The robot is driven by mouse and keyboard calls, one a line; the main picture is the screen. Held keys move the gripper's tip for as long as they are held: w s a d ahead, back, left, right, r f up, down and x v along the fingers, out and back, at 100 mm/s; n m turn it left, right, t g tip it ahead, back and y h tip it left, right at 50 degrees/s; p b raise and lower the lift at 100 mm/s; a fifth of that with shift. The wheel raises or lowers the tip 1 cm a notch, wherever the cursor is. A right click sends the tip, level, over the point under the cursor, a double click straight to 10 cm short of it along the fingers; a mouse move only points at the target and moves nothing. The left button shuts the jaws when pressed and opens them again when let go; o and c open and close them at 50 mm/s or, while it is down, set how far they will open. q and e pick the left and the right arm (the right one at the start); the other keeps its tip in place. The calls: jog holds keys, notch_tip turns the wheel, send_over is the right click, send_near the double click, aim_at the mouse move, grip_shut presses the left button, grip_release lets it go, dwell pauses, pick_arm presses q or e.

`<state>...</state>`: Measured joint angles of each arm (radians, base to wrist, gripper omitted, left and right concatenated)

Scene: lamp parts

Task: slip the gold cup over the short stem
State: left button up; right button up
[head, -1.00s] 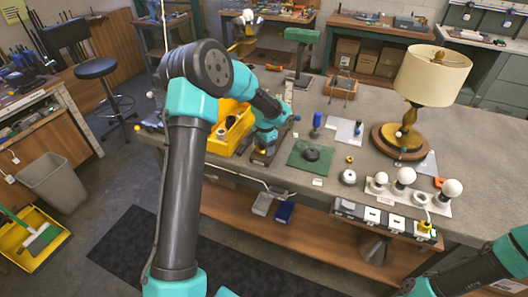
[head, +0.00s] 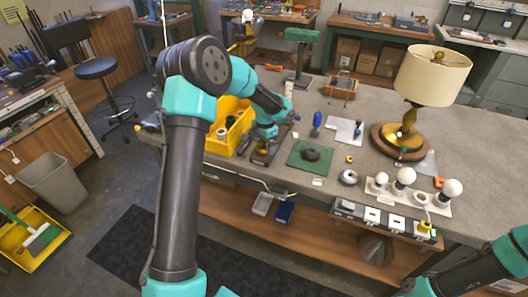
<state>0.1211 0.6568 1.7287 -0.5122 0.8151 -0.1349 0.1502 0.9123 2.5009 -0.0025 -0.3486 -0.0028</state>
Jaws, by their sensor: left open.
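A small gold piece (head: 349,159), which looks like the gold cup, sits on the bench right of the green mat (head: 297,158). It is too small to show its shape clearly. My left gripper (head: 262,146) points down over a small dark-and-brown stand (head: 268,155) beside the yellow bin. It is open. The wrist hides much of the stand, and I cannot tell whether the fingers touch anything there. I cannot pick out the short stem for certain. My right arm enters at the lower right, with its gripper out of view.
A yellow bin (head: 230,137) stands left of my left gripper. A dark round part (head: 312,154) lies on the mat. A white ring (head: 348,177) and a board with bulbs (head: 430,202) are near the front edge. A lamp (head: 434,76) stands at the right.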

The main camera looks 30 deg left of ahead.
pick_arm(q)
notch_tip(320, 180, up, 16)
jog(key=shift+w+f, duration=0.15)
jog(key=shift+w, duration=0.1)
jog(key=shift+d, duration=0.1)
dwell(0.4)
